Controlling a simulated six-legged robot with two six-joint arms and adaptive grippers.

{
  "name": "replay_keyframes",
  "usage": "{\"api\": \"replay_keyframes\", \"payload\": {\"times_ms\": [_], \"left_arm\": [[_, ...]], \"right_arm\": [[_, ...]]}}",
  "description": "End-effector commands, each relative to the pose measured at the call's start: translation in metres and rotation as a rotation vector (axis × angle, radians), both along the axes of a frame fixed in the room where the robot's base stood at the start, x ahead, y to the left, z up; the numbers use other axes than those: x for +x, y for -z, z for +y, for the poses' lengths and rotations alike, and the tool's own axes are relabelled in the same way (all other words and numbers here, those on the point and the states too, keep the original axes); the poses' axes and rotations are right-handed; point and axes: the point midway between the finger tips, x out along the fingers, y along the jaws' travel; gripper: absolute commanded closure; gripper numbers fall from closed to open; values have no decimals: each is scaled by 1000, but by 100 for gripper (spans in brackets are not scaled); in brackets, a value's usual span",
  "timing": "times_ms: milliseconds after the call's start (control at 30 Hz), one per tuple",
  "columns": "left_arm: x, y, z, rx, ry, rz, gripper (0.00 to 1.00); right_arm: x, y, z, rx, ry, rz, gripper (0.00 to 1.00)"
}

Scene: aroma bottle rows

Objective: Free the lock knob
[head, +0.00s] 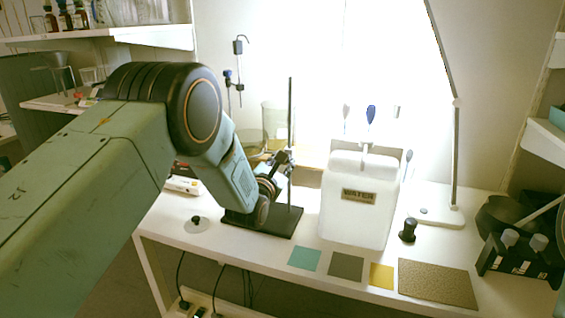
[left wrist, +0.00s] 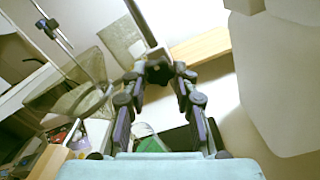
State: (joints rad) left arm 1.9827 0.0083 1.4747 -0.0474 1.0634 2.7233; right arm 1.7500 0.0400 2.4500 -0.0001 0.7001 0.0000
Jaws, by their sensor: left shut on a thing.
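A lab stand has a black base plate (head: 280,222) and a thin upright rod (head: 290,105) on the white table. A dark clamp part with the lock knob (head: 282,157) sits low on the rod. My left gripper (head: 277,167) reaches it from the left. In the left wrist view the fingertips of my left gripper (left wrist: 159,74) are closed on the dark knob (left wrist: 157,68), just below the rod (left wrist: 140,22). The fingers partly hide the knob, so I cannot tell how far it is turned. My right gripper is not in view.
A white block-like container with a label (head: 362,212) stands close right of the stand. A glass beaker (head: 274,120) is behind it. A small black knobbed piece (head: 408,231) and coloured squares (head: 346,266) lie near the front edge. A lamp (head: 440,214) stands at right.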

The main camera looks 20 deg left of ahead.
Motion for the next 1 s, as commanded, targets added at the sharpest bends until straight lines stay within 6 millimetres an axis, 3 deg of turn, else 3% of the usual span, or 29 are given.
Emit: {"api": "replay_keyframes", "payload": {"times_ms": [333,867,900,1000], "left_arm": [[0,0,0,-123,-1,4,100],[0,1,0,-142,-1,5,100],[0,1,0,-142,-1,5,68],[0,1,0,-141,0,6,60]], "right_arm": [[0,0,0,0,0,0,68],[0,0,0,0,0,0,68],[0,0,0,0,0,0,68],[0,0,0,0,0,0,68]]}}
